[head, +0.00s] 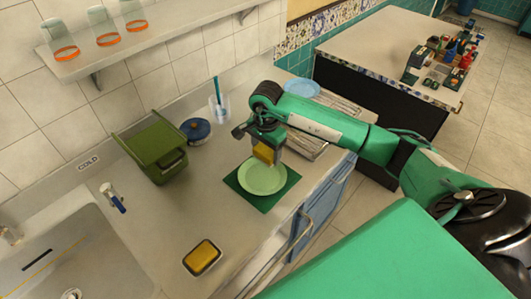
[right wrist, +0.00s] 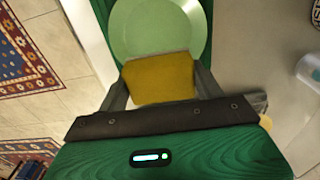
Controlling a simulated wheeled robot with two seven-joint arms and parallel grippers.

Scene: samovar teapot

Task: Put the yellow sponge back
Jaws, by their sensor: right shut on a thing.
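The yellow sponge (head: 263,153) is held in the jaws of my right gripper (head: 266,150), just above the light green plate (head: 263,177). In the right wrist view the sponge (right wrist: 158,78) fills the space between the two fingers and covers the near edge of the plate (right wrist: 158,25). A small dark-rimmed dish (head: 191,271) with a yellow inside lies on the counter near the front edge, left of the plate. I cannot tell whether its yellow is a sponge or the dish itself. My left gripper is not in view.
The plate lies on a dark green mat (head: 270,205). A green box (head: 155,147), a blue lidded pot (head: 196,130) and a clear cup (head: 220,107) stand behind. The sink (head: 65,255) is at left. Counter between the mat and dish is clear.

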